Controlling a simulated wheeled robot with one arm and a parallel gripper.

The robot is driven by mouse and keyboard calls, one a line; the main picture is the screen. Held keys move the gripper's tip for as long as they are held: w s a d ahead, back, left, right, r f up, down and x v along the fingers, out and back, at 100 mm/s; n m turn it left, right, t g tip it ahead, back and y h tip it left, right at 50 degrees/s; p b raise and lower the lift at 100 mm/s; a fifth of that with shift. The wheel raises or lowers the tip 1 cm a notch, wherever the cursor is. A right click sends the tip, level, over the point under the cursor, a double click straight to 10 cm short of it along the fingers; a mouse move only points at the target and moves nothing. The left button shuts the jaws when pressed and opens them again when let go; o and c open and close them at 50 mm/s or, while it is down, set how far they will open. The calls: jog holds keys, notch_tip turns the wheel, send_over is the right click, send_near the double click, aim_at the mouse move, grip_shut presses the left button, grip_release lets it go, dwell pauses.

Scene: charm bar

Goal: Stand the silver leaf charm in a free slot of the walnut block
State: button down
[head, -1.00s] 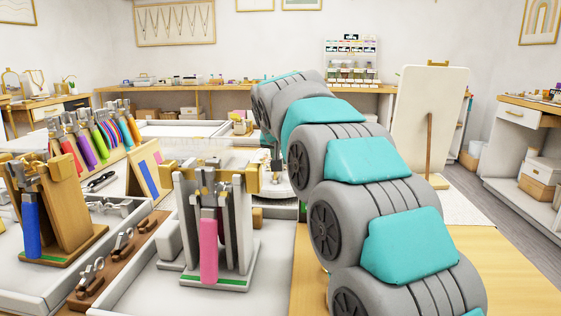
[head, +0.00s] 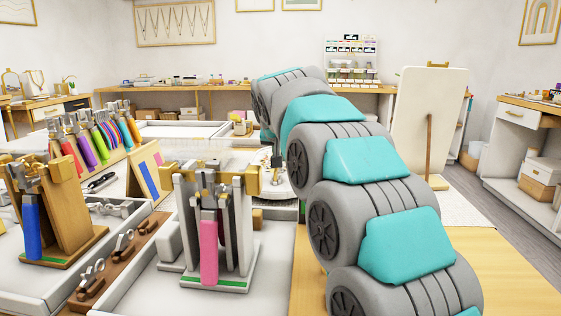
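The walnut block (head: 112,277) is a long dark brown strip lying between two grey trays at the lower left. Several silver charms (head: 92,271) stand in it; their shapes are too small to name surely. I cannot pick out the silver leaf charm. My gripper (head: 277,161) shows only as a small dark part at the far end of my arm, above a pale round plate (head: 296,186), beyond and right of the block. Its fingertips are too small and partly hidden to tell whether they hold anything.
A press with a pink handle (head: 209,250) stands in the front tray, between block and arm. A wooden press with a blue handle (head: 32,228) stands left. Several coloured-handled tools (head: 86,148) line up behind. A cream board (head: 425,125) stands right. The wooden tabletop (head: 500,280) is clear front right.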

jog(key=shift+r, duration=1.95)
